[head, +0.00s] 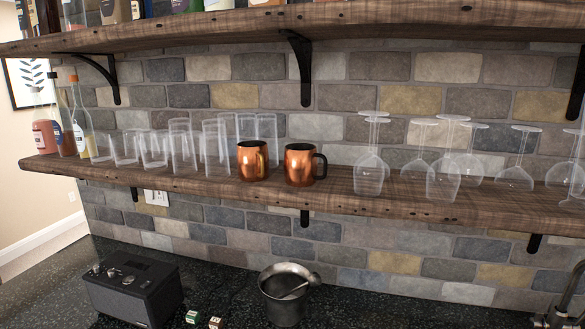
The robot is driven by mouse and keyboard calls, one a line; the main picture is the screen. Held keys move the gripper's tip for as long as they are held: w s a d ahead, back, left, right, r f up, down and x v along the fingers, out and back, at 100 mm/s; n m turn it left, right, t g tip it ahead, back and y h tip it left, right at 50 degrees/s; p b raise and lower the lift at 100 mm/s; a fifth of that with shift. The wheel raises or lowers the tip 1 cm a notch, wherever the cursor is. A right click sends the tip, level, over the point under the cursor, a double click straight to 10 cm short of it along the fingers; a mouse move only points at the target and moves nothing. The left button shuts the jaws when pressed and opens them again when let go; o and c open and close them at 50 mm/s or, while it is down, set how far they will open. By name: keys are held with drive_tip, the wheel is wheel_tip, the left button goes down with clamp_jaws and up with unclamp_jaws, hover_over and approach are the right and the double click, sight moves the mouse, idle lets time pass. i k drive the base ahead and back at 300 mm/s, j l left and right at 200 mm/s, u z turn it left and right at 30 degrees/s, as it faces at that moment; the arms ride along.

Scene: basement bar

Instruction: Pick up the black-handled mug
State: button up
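Two copper mugs stand side by side on the wooden wall shelf (400,203), near its middle. The right one is the black-handled mug (299,167), upright, with its dark handle pointing right. My gripper is not in view.
Clear tumblers (185,150) stand left of the mugs, and bottles (80,120) at the shelf's left end. Upside-down stemmed glasses (446,172) stand right. An upper shelf (200,35) hangs above. A speaker (132,287) and metal bucket (284,300) stand on the counter.

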sight(301, 162)
drive_tip(key=i+l+u, duration=0.1)
drive_tip(key=i+u, duration=0.2)
drive_tip(key=i, duration=1.05)
